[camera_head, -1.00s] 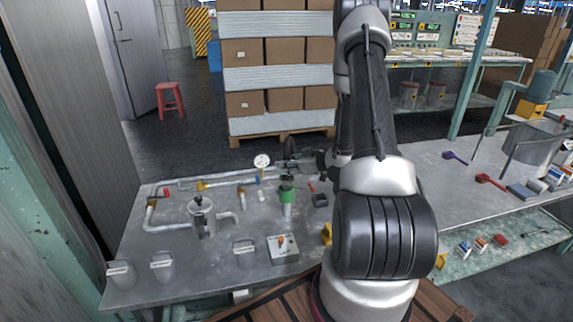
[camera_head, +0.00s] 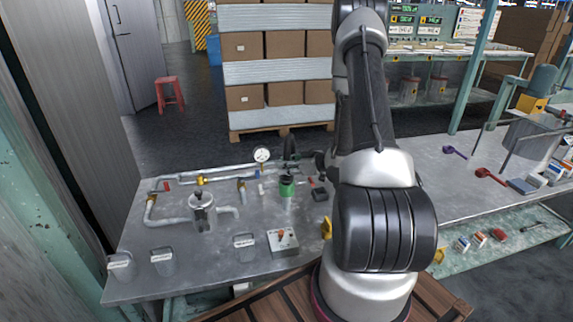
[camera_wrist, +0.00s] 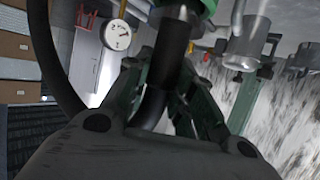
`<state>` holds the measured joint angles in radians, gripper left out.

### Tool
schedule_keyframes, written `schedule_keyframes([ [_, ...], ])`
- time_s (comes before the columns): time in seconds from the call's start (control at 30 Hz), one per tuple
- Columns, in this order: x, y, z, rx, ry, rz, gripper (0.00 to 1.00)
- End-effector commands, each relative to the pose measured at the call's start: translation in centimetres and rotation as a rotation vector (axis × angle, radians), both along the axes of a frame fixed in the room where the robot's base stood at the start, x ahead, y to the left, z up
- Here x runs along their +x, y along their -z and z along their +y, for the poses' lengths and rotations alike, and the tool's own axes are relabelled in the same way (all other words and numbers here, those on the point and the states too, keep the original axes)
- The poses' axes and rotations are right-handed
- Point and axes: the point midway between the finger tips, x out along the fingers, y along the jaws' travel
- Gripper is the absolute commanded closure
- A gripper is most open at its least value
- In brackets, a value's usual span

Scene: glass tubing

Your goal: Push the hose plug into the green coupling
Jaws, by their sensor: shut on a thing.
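The green coupling (camera_head: 287,188) stands upright on the bench in the head view, and its green rim shows at the top edge of the wrist view (camera_wrist: 207,6). My gripper (camera_wrist: 172,75) is shut on the black hose plug (camera_wrist: 173,42), which runs between its two fingers. The plug's far end is at the coupling, lined up closely with it. I cannot tell how deep it sits, since the end is partly cut off by the picture edge. In the head view, my gripper (camera_head: 292,164) is right above the coupling, small and partly hidden by my arm.
A round pressure gauge (camera_head: 262,154) and pipework stand just behind and left of the coupling. A dark block (camera_head: 320,195) lies to the right.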

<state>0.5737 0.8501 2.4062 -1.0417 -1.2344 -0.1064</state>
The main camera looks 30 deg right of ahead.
Motion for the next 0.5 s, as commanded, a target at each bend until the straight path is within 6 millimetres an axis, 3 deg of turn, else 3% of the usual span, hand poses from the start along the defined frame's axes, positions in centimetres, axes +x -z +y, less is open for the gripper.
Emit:
schedule_keyframes([
  [0.47, 0.0, 1.2, 0.0, 0.000, 0.000, 0.000, 1.00],
  [0.5, 0.0, 1.2, 0.0, 0.000, 0.001, 0.000, 0.74],
])
